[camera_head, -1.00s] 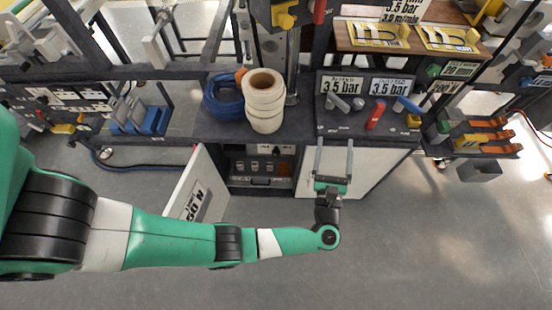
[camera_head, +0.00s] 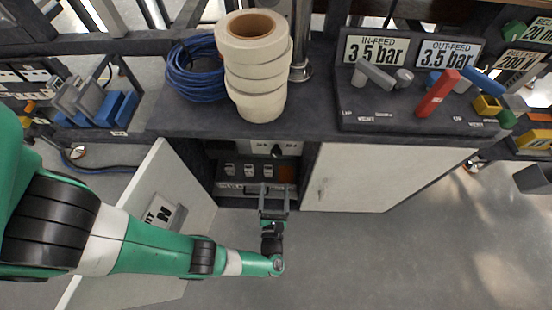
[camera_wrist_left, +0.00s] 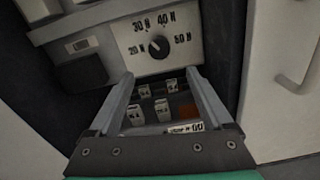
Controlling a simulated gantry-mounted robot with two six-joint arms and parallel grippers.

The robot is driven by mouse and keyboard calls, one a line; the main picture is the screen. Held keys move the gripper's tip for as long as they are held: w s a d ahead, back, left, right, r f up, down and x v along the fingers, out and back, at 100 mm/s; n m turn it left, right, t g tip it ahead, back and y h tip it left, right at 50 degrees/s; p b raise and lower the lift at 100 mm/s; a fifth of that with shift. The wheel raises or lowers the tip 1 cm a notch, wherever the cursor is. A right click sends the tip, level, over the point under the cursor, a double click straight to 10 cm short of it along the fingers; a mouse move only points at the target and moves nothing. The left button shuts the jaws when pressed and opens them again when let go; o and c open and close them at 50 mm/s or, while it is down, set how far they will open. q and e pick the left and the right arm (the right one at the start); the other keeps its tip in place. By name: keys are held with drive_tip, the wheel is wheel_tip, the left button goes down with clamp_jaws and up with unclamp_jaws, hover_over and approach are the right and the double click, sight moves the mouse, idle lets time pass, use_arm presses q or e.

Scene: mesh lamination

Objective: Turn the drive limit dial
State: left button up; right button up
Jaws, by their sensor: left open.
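The drive limit dial (camera_wrist_left: 159,47) is a black round knob on a white panel, with marks from 20 N to 50 N around it. Its pointer looks turned toward the upper left. In the head view the dial (camera_head: 276,151) sits inside the open cabinet (camera_head: 309,160), under the bench top. My left gripper (camera_head: 274,188) is open and empty in front of the cabinet opening. In the left wrist view its two fingers (camera_wrist_left: 163,82) point at the panel, their tips below the dial and apart from it. My right gripper is not in view.
Below the dial are several switches (camera_wrist_left: 161,105) and an orange block (camera_wrist_left: 188,112). White rolls (camera_head: 257,80) and blue cable (camera_head: 194,72) sit on the bench above.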

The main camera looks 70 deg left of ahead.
sight(276, 157)
use_arm(q)
drive_tip(key=b+x, duration=0.1)
drive_tip(key=x, duration=1.1)
drive_tip(key=shift+a+r, duration=0.15)
drive_tip(key=shift+c, duration=0.5)
clamp_jaws()
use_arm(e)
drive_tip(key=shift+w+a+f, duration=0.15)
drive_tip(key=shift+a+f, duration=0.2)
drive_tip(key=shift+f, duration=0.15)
